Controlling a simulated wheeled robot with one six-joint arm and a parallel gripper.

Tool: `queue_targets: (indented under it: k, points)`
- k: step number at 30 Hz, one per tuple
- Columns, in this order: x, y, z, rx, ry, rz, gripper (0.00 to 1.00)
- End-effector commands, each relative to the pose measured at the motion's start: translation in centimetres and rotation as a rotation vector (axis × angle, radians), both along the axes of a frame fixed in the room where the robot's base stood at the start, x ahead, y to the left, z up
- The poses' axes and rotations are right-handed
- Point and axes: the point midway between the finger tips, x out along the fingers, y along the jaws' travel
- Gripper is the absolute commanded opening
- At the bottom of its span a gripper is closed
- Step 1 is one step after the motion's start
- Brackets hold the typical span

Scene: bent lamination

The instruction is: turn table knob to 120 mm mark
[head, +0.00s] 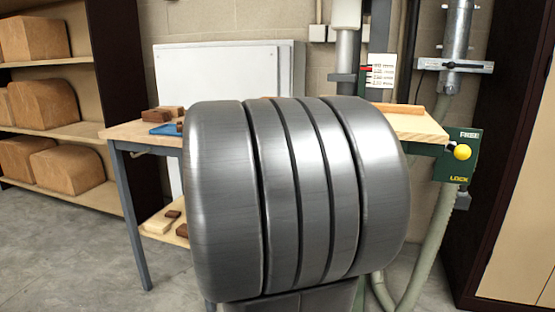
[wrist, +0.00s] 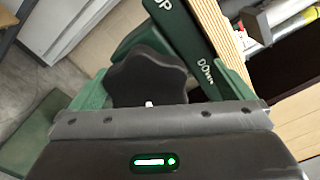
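The table knob (wrist: 148,76) is black and lobed, seen in the wrist view in front of a green plate (wrist: 190,40) lettered UP and DOWN. My gripper (wrist: 160,82) has one green finger at each side of the knob. The left finger looks close to the knob's edge; a gap shows on the right. I cannot tell whether either finger touches it. In the head view, my grey arm hides the knob and gripper and covers the middle of the wooden table (head: 420,126). A small white scale card (head: 379,72) with a red pointer stands behind the table; its figures are too small to read.
A green FREE/LOCK plate (head: 469,138) with a yellow ball (head: 462,152) is at the table's right end. Wooden blocks (head: 170,112) and a blue item (head: 165,129) lie on its left. Shelves (head: 75,131) stand left, a dark cabinet (head: 490,190) right. Floor at left is clear.

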Motion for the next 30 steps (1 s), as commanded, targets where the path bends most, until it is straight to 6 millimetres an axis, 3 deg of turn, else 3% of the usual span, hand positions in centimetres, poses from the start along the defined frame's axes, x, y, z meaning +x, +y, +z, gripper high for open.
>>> queue_targets:
  k: [8,21,30]
  points:
    - [-1.1,0.4,0.5,-0.001,-0.007,-0.001,0.97]
    - [-9.9,3.4,0.3,0.000,-0.002,0.003,0.97]
    - [-12.7,4.2,0.0,-0.001,0.000,0.000,0.97]
